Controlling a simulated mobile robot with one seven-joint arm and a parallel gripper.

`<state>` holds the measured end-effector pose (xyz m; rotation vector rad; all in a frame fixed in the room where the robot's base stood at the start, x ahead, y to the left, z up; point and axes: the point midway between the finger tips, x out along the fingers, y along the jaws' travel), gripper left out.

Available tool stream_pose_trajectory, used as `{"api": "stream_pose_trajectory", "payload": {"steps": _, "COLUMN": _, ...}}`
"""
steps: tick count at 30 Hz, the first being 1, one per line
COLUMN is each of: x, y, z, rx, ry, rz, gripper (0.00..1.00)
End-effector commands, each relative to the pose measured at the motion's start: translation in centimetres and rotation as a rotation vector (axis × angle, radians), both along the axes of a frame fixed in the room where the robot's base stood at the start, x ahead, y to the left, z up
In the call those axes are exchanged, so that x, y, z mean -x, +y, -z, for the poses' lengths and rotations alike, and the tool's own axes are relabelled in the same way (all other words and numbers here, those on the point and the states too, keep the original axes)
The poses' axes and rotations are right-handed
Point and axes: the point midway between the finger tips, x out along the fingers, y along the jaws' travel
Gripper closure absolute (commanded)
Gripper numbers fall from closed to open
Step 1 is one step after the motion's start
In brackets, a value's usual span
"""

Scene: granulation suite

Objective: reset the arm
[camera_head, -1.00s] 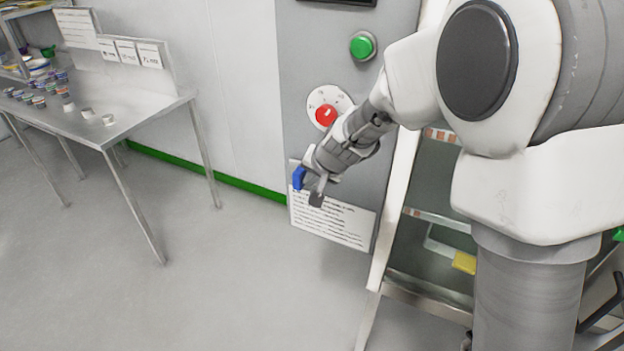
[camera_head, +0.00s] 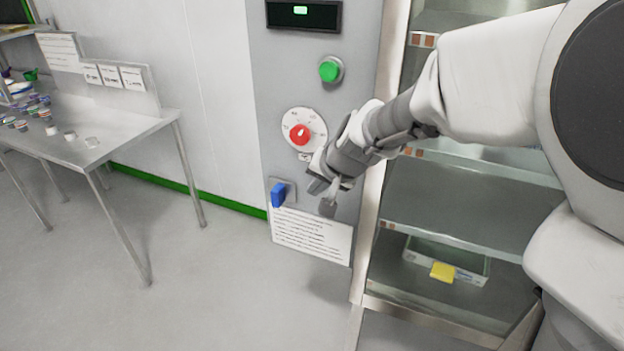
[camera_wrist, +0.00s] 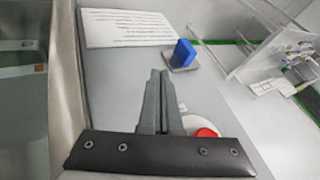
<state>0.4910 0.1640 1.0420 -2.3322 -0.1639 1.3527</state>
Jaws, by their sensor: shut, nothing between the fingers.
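My gripper (camera_head: 322,196) hangs in front of the grey control panel (camera_head: 284,96), to the right of a blue switch (camera_head: 278,195) and below a red knob (camera_head: 301,134) on a white dial. It is apart from the blue switch. In the wrist view my gripper (camera_wrist: 160,76) has its two fingers together with nothing between them. The blue switch (camera_wrist: 184,52) is beyond the fingertips to the right there, and the red knob (camera_wrist: 206,133) is partly hidden behind the gripper's body.
A green button (camera_head: 330,70) and a lit display (camera_head: 303,14) are higher on the panel. A printed sheet (camera_head: 312,236) is below the switch. An open shelf cabinet (camera_head: 455,212) is at the right. A metal table (camera_head: 120,138) with small cups is at the left. The floor between is clear.

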Motion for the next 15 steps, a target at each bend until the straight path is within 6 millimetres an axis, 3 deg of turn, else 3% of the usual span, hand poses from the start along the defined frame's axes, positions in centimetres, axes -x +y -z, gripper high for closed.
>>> {"api": "stream_pose_trajectory", "payload": {"steps": 15, "x": 0.55, "y": -0.43, "z": -0.82, "rx": 0.003, "ry": -0.001, "rz": -0.003, "gripper": 1.00}}
